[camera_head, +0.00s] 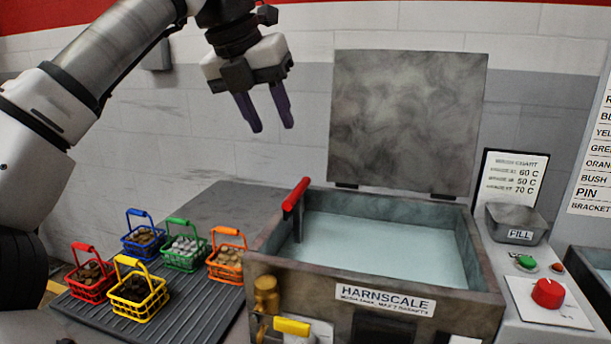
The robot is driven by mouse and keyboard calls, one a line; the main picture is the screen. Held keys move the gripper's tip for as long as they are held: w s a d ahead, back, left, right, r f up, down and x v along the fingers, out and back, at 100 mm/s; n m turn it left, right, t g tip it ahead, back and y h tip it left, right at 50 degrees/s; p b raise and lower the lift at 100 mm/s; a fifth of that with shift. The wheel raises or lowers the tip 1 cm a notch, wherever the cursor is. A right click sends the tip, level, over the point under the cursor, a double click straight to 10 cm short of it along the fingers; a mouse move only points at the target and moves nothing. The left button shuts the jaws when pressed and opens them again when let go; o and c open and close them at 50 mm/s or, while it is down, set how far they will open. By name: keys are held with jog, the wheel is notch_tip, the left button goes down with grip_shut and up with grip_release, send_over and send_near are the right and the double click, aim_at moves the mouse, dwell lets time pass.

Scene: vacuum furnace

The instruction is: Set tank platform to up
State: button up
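The tank (270,262) labelled HARNSCALE stands at the centre right, with pale liquid inside. Its grey lid (405,120) is open and upright at the back. A lever with a red handle (296,194) rises at the tank's left inner wall. The platform cannot be made out; the liquid surface covers the tank's inside. My gripper (269,128) is above and left of the tank, fingers pointing down, apart and empty. It is well clear of the red handle.
Several small baskets, including a yellow one (139,297) and an orange one (227,262), stand on a ribbed mat (190,318) left of the tank. A yellow handle (292,326) is on the tank's front. A red knob (547,293) and FILL hopper (516,222) are at right.

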aim_at(298, 186)
jog(key=x, duration=1.3)
jog(key=shift+d+f+b, duration=0.1)
jog(key=shift+f+b, duration=0.15)
jog(key=shift+b, duration=0.05)
grip_shut()
